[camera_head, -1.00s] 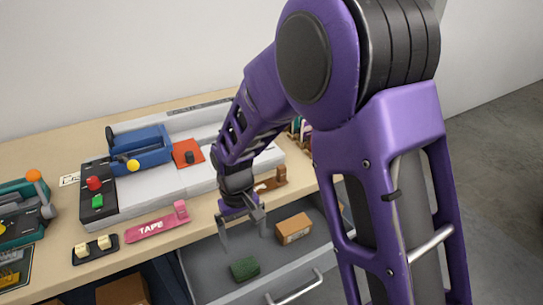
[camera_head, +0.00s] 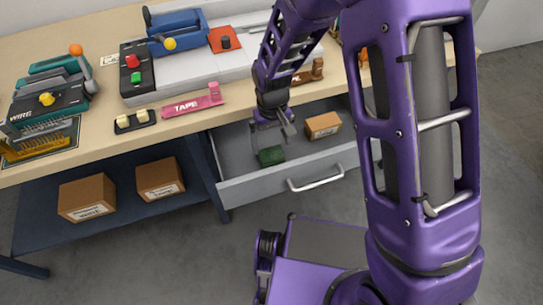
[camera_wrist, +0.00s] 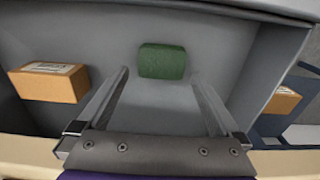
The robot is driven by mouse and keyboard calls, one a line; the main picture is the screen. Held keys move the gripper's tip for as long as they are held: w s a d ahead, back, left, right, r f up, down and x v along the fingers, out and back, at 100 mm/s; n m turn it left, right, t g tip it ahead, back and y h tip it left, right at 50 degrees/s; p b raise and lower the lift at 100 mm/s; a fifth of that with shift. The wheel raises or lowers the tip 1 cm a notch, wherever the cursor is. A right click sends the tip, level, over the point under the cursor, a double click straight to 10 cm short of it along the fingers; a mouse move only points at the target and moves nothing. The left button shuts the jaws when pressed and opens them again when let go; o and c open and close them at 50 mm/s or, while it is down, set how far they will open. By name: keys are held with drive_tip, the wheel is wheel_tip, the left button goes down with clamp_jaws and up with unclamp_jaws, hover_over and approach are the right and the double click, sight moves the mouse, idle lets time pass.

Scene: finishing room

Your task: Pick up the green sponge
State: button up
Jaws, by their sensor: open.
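The green sponge (camera_head: 271,156) lies on the floor of the open grey drawer (camera_head: 236,150), in its left part. In the wrist view the sponge (camera_wrist: 162,61) shows whole, ahead of my fingertips and roughly midway between them. My gripper (camera_head: 272,133) is over the drawer, pointing down, just above the sponge in the head view. In the wrist view my gripper (camera_wrist: 163,82) has its two fingers spread wide with nothing between them. The sponge appears apart from both fingers.
A small cardboard box (camera_head: 322,125) lies in the drawer beside the sponge; it also shows in the wrist view (camera_wrist: 48,82). The drawer's front wall and handle (camera_head: 316,178) stand out below the workbench (camera_head: 100,106). Two boxes (camera_head: 87,197) sit on the lower shelf.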

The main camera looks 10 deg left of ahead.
sight(271, 153)
wheel_tip(271, 153, down, 5)
drive_tip(key=shift+a+r+b, duration=0.1)
drive_tip(key=shift+a+b, duration=0.05)
drive_tip(key=shift+b, duration=0.25)
drive_tip(key=c, duration=1.2)
wheel_tip(271, 153, up, 10)
drive_tip(key=p, duration=0.1)
drive_tip(key=shift+p, duration=0.35)
